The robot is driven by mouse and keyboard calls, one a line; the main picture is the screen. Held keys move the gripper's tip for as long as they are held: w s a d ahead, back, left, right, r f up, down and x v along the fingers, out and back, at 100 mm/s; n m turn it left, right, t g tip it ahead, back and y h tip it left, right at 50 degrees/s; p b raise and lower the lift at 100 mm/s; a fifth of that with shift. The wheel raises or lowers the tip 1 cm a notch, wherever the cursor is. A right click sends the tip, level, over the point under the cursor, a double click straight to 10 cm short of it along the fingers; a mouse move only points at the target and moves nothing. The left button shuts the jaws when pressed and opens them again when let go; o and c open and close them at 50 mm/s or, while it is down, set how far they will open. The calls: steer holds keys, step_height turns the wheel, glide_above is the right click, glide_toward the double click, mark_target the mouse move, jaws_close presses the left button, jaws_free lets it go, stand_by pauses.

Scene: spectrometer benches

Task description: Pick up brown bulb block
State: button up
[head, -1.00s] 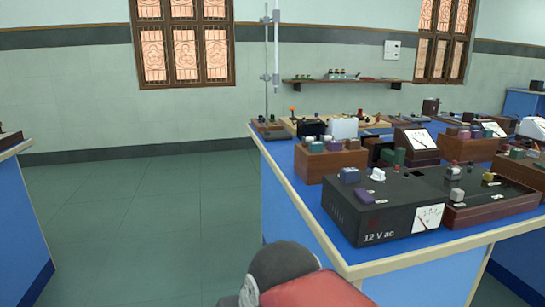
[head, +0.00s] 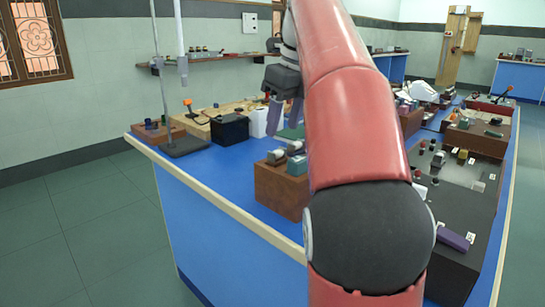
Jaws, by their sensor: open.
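A brown block (head: 280,194) with grey and teal fittings on top stands on the blue bench, left of my red arm. A smaller brown block (head: 150,134) with dark blue and reddish knobs sits at the far left corner, beside the stand base. I cannot tell which block bears a bulb. My gripper (head: 283,122) points down above the far part of the bench, its fingers apart and empty. It is in front of the white container and above the first brown block in the picture. My arm hides the middle of the bench.
A black box (head: 229,130) and a white container (head: 258,122) stand behind the block. A tall metal stand (head: 187,146) rises at the left. Dark instruments with knobs (head: 448,239) crowd the right. Bare blue bench (head: 222,166) shows left of the block.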

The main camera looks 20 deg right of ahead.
mark_target(278, 150)
steer(key=shift+b+x, duration=0.55)
steer(key=shift+x, duration=2.95)
steer(key=shift+s+d, duration=0.1)
steer(key=c, duration=0.7)
steer(key=shift+c, duration=0.2)
steer(key=shift+r, duration=0.15)
step_height(278, 150, up, 7)
steer(key=shift+r+p, duration=0.25)
steer(key=shift+p, duration=0.3)
steer(key=shift+r, duration=1.1)
